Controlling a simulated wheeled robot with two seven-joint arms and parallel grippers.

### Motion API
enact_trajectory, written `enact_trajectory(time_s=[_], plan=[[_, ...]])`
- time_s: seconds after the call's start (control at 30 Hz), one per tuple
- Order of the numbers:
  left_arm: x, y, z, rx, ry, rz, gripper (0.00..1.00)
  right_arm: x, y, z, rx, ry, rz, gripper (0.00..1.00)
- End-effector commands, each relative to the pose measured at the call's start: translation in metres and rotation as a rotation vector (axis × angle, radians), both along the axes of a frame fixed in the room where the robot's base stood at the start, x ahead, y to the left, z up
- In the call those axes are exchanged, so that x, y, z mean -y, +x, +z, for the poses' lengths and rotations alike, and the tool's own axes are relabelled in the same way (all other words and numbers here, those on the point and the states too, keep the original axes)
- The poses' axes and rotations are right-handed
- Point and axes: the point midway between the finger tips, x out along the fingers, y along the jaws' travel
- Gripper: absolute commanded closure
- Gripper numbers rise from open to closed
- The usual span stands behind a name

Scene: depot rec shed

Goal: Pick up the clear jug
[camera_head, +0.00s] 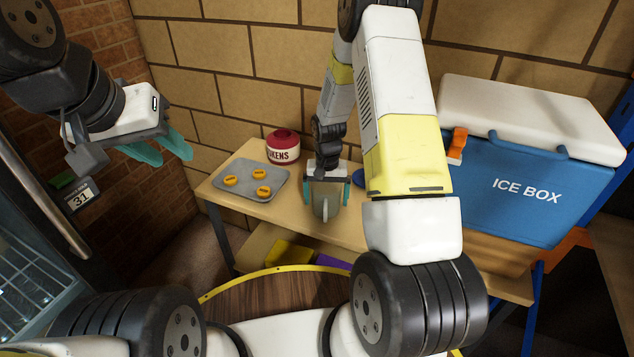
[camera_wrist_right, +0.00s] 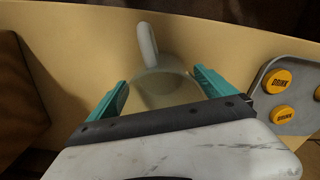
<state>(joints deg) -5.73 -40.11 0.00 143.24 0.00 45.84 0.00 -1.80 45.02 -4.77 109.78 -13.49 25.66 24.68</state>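The clear jug (camera_head: 325,207) is a greyish see-through vessel on the wooden table, near its front edge. In the right wrist view the jug (camera_wrist_right: 163,84) has its pale handle (camera_wrist_right: 147,42) pointing away from my gripper. My right gripper (camera_head: 328,187) is open at the jug, with a teal finger on either side of it in both views. I cannot tell whether the fingers touch it. Part of the jug is hidden behind the gripper body. My left gripper (camera_head: 174,158) is open and empty, raised at the left, away from the table.
Left of the jug, a grey tray (camera_head: 247,191) holds yellow-orange discs. A red and white tokens pot (camera_head: 283,147) stands behind it. A blue ice box (camera_head: 505,187) with a white lid fills the table's right side. A blue round item (camera_head: 358,178) lies right of the gripper.

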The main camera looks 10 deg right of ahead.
Motion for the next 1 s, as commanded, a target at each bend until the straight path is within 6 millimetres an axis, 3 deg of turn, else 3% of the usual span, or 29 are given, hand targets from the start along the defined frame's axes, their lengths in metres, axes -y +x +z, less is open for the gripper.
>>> enact_trajectory(time_s=[0.03,0.3,0.67,0.93,1.0], plan=[[0.0,0.0,0.0,0.0,0.0,0.0,0.64,0.0,0.0,0.0,0.0,0.0,0.0,0.18],[0.0,0.0,0.0,0.0,0.0,0.0,0.64,0.0,0.0,0.0,0.0,0.0,0.0,0.71],[0.0,0.0,0.0,0.0,0.0,0.0,0.64,0.0,0.001,0.005,0.002,0.0,0.0,0.72],[0.0,0.0,0.0,0.0,0.0,0.0,0.64,0.0,0.001,0.036,0.005,0.0,0.0,0.72],[0.0,0.0,0.0,0.0,0.0,0.0,0.64,-0.002,-0.012,0.038,-0.001,-0.001,0.002,0.72]])
